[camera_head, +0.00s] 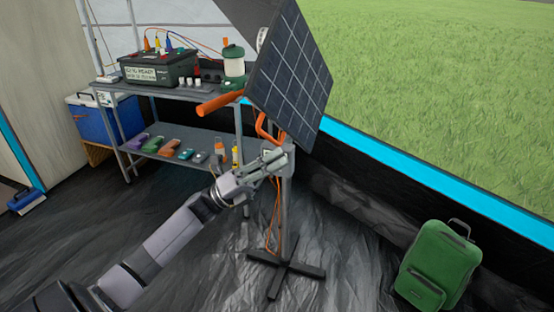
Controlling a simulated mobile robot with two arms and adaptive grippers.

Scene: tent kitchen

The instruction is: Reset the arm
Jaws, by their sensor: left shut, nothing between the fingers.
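My left arm reaches in from the lower left. Its gripper (275,161) is shut and empty. In the picture it overlaps the post of the solar panel stand, close to the orange handle (270,133) below the panel. I cannot tell whether it touches the post. The solar panel (290,75) is tilted on its stand, above the gripper. My right gripper is not in view.
A metal shelf (222,97) stands behind, with a battery box (158,70) and a lantern (233,62) on top. A blue cooler (95,118) is at left. The stand's cross-shaped foot (283,268) and a green backpack (437,265) are on the dark floor.

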